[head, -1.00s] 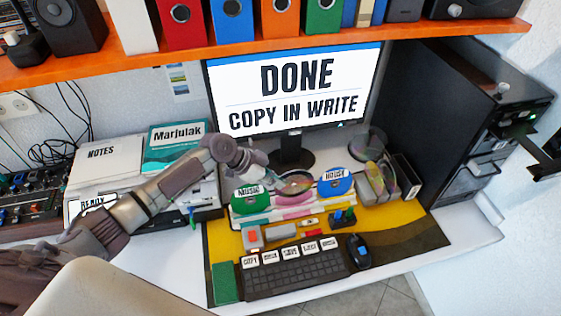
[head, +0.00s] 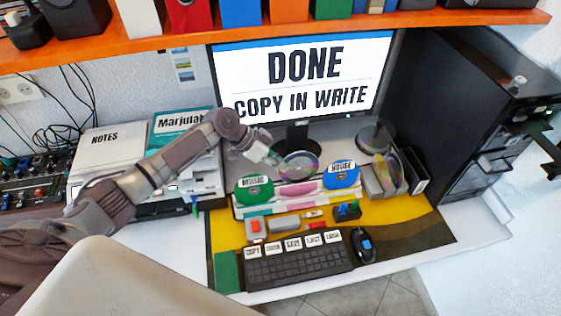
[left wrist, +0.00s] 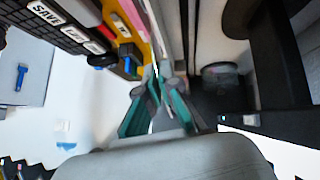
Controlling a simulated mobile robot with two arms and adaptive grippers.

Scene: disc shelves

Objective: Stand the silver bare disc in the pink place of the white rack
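The silver bare disc (head: 298,165) is shiny and stands tilted above the middle of the white rack. My left gripper (head: 276,160) is at its left upper edge and appears shut on it. In the left wrist view the teal fingers (left wrist: 158,86) come together around a thin edge. The white rack (head: 238,211) stands in front of the monitor. It holds a green disc (head: 254,190) at left and a blue disc (head: 341,174) at right. The pink place (head: 302,188) lies between them, below the silver disc. My right gripper is not in view.
A grey holder with clear discs (head: 388,172) stands to the right of the rack. The monitor (head: 303,80) is behind. A keyboard (head: 298,262), mouse (head: 363,245) and small blocks lie in front. An orange shelf (head: 280,30) runs above.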

